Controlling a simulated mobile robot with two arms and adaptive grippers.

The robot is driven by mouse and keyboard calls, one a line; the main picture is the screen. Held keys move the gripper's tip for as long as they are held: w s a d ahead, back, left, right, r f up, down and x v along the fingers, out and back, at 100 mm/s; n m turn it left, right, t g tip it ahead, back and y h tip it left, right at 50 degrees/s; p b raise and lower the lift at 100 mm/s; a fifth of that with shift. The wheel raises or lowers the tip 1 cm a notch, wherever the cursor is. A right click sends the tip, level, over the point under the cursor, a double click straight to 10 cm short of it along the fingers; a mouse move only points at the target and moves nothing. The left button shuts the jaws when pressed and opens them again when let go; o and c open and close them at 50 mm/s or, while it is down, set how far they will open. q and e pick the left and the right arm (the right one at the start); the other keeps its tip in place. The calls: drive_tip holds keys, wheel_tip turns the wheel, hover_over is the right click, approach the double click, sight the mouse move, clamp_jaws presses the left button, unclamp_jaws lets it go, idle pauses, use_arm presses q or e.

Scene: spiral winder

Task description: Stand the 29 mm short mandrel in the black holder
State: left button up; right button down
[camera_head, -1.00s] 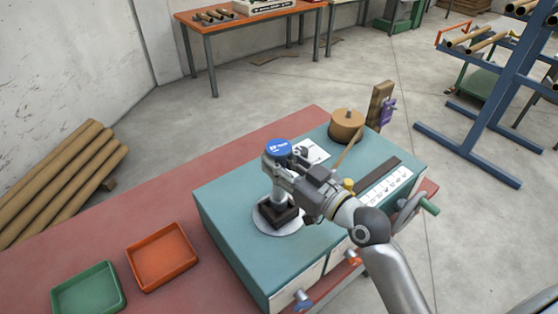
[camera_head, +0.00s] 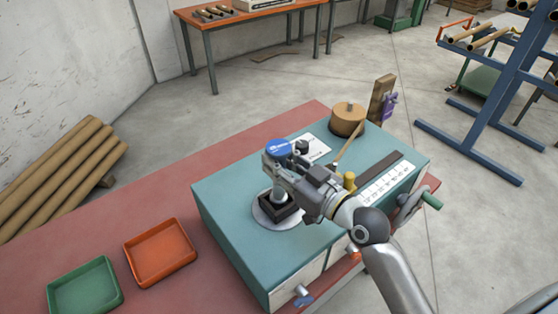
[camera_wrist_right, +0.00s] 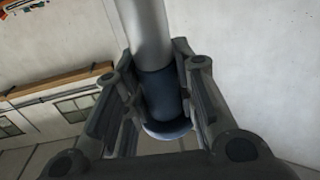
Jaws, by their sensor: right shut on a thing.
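The short mandrel is a grey cylinder (camera_head: 279,184) with a bright blue cap (camera_head: 279,149) on top. My right gripper (camera_head: 276,166) is shut on it just below the cap. The mandrel leans slightly in the head view. Its lower end is at the black square holder (camera_head: 281,214); how deep it sits inside cannot be told. In the right wrist view the grey shaft (camera_wrist_right: 148,35) and a dark blue section (camera_wrist_right: 160,95) run between my fingers. My left gripper is not in view.
The holder stands on a pale round plate (camera_head: 265,212) on the teal cabinet (camera_head: 228,215). A cork-coloured round block (camera_head: 347,120), a white sheet (camera_head: 313,150) and a yellow knob (camera_head: 349,180) are nearby. Orange (camera_head: 160,252) and green trays (camera_head: 85,288) lie at the left.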

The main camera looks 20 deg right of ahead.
drive_tip(key=c, duration=1.1)
unclamp_jaws()
drive_tip(key=v, duration=1.2)
drive_tip(key=shift+s, duration=0.1)
